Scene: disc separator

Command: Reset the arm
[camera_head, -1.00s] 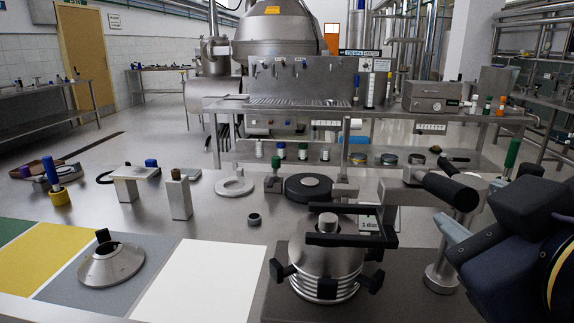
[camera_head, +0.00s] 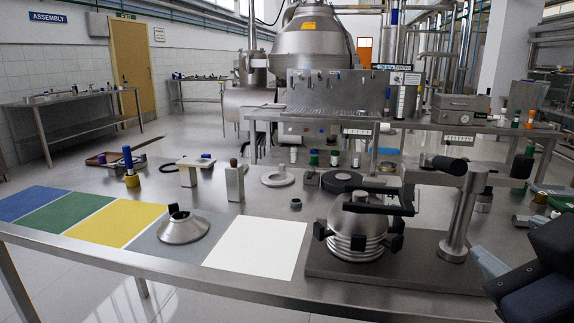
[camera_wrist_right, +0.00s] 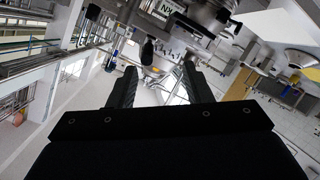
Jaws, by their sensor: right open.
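A steel post (camera_head: 459,215) stands on a dark base plate (camera_head: 420,268) at the right of the table. A horizontal arm with a black handle (camera_head: 447,164) reaches left from its top. A stacked metal disc assembly (camera_head: 357,243) with black clamp knobs sits on the plate, and a black bracket (camera_head: 385,209) passes over its top. My right gripper (camera_head: 490,275) is at the lower right edge, right of the post and apart from it. In the right wrist view its two dark fingers (camera_wrist_right: 160,85) are spread with nothing between them. My left gripper is not in view.
A metal cone (camera_head: 184,229) with a black tab sits on the grey mat beside a white mat (camera_head: 256,248). Yellow, green and blue mats lie further left. Small parts and a black round disc (camera_head: 342,181) stand behind. The front-left table is clear.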

